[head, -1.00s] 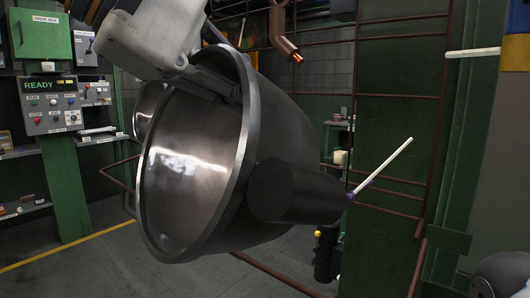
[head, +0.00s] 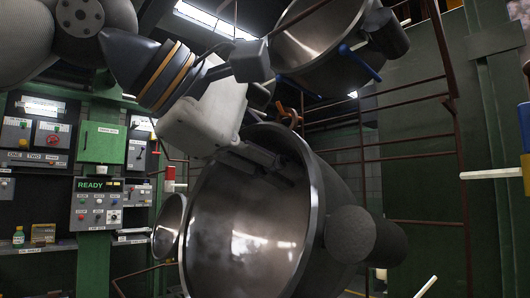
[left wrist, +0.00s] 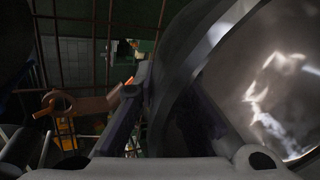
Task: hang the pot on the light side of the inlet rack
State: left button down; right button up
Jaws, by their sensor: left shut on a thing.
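A large dark metal pot (head: 245,235) hangs in my left gripper (head: 250,155), its shiny open mouth facing the viewer and tilted. The gripper is shut on the pot's upper rim. A stubby dark cylinder sticks out from the pot's right side. In the left wrist view, the pot's shiny inside (left wrist: 280,95) fills the right, with the gripper's fingers (left wrist: 150,110) at its rim. A pale peg (head: 490,173) juts left from a post at the right edge. The tip of another pale rod (head: 426,287) shows at the bottom. I cannot tell which part is the inlet rack. My right gripper is not in view.
A second pot (head: 315,35) is overhead, with blue rods (head: 360,62) beside it. Thin brown bars (head: 443,50) stand right of the held pot. A copper-coloured hook (head: 290,114) is behind its rim; a smaller pot (head: 168,228) is behind left. A control panel (head: 97,205) is further left.

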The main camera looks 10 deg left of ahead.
pick_arm(q)
jog(key=x, duration=1.3)
jog(key=shift+w+f, duration=0.35)
jog(key=shift+f, duration=0.15)
jog(key=shift+a+f, duration=0.1)
jog(key=shift+f, duration=0.1)
jog(key=c, duration=1.6)
grip_release()
jog(key=shift+f, duration=0.1)
